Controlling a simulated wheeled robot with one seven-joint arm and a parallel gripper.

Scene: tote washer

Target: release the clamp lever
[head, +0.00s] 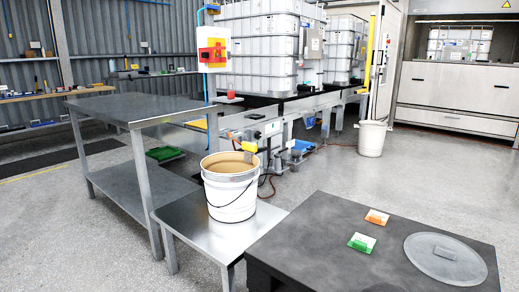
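I cannot make out a clamp lever for certain in the head view. A small yellow part (256,149) shows at the low metal frame just behind the white bucket, but I cannot tell what it is. A red piece (229,94) sits at the near end of the conveyor (290,104), and it is too small to identify. Large white caged totes (256,48) stand on the conveyor. My gripper is not in view.
A steel table (135,108) stands at left. A low steel bench (200,225) holds a white bucket (230,195). A dark flat top (325,225) with two cards and a round lid (445,257) fills the lower right. Open floor lies at right, with another bucket (371,138).

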